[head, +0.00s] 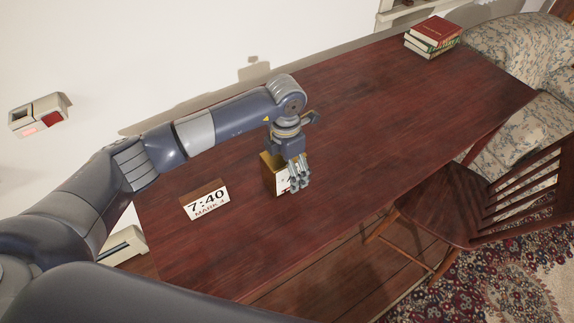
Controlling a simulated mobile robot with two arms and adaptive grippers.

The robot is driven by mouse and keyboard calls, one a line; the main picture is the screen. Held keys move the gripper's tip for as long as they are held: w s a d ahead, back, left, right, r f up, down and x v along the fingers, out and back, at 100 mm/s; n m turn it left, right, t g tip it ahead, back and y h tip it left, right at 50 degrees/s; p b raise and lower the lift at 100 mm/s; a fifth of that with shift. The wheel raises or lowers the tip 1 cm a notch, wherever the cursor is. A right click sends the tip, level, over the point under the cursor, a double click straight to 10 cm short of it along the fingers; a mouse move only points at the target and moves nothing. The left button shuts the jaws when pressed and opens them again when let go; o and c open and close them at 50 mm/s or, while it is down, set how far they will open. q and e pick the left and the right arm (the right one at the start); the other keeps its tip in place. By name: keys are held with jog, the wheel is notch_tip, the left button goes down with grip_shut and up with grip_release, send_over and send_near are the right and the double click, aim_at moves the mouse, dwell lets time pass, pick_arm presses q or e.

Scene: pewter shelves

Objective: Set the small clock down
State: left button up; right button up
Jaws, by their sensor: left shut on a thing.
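The small clock (270,181) is a gold box with a pale face, at the middle-left of the dark red wooden table (390,120). My left gripper (298,187) reaches down over it from above, with its fingers shut on the clock. The fingers and wrist hide part of the clock's face and top. The clock is at or just above the tabletop; I cannot tell if its base touches. My right gripper is not in view.
Stacked books (433,37) lie at the far right end. A wooden chair (465,200) stands at the front right, by a floral sofa (520,55). The table's middle and right are clear.

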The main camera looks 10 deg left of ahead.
pick_arm(q)
jog(key=shift+d, duration=0.1)
jog(key=shift+f+b, duration=0.15)
jog(key=shift+b, duration=0.15)
jog(key=o, duration=1.7)
jog(key=shift+c, duration=0.2)
jog(key=shift+s, duration=0.1)
